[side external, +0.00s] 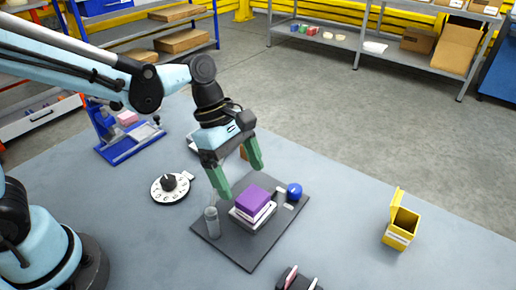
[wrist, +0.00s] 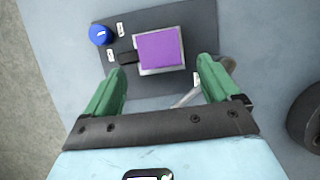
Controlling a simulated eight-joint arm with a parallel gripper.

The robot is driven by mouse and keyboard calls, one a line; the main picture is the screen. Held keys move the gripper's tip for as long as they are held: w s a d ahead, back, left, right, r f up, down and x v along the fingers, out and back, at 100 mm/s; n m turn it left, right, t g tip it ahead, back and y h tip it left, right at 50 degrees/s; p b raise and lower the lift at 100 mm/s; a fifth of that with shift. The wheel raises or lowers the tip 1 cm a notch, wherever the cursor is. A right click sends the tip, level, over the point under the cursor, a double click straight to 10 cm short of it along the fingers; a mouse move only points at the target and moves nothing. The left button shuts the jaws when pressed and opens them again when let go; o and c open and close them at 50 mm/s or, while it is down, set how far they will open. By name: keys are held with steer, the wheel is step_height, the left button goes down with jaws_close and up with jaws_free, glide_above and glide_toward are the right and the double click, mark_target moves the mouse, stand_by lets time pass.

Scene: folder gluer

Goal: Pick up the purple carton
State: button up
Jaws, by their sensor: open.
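The purple carton (side external: 253,199) lies flat on top of a white and grey block (side external: 248,219) on a dark mat (side external: 247,258). In the wrist view my gripper's fingers (wrist: 160,90) frame the space just short of the carton.
A blue ball-like knob (side external: 294,191) and a grey cylinder (side external: 212,222) flank the carton on the mat. A round dial (side external: 170,187) and a blue fixture (side external: 128,140) stand left. An open yellow box (side external: 401,228) stands right, with clear table between.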

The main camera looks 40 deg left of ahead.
mark_target(252, 196)
steer(key=shift+d+x, duration=0.15)
steer(key=shift+x, duration=1.55)
steer(key=shift+d+x, duration=0.1)
steer(key=shift+x, duration=1.65)
steer(key=shift+r, duration=0.15)
steer(key=c, duration=1)
steer(key=shift+r, duration=0.1)
